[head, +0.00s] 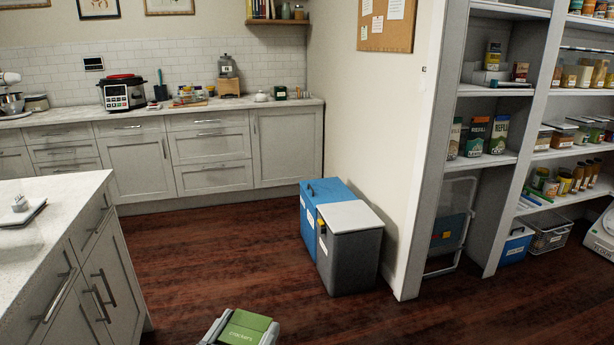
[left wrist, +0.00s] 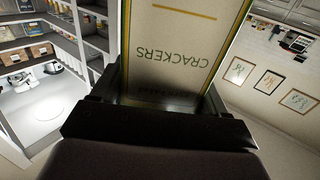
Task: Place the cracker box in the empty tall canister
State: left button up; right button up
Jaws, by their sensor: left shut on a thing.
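The green cracker box (head: 246,328), with "crackers" on its face, is at the bottom edge of the head view. My left gripper (head: 240,330) is shut on it, with a grey finger on either side. In the left wrist view the cracker box (left wrist: 180,45) fills the space between the dark fingers of my left gripper (left wrist: 158,95), its lettering upside down. The lower end of the box is hidden by the gripper. I cannot pick out an empty tall canister with certainty in either view. My right gripper is not in view.
Pantry shelves (head: 487,160) with cartons, jars and tubs stand at the right. A grey bin (head: 349,255) and a blue bin (head: 309,215) stand by the wall. A white-topped island (head: 60,205) is at the left. The wooden floor (head: 225,255) between is clear.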

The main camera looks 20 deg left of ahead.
aim_at(24, 251)
jog(key=i+u, duration=0.55)
jog(key=i, duration=1.25)
jog(key=i+z, duration=0.25)
jog(key=i+j+z, duration=0.15)
jog(key=i+z, duration=0.3)
jog(key=z, duration=5.2)
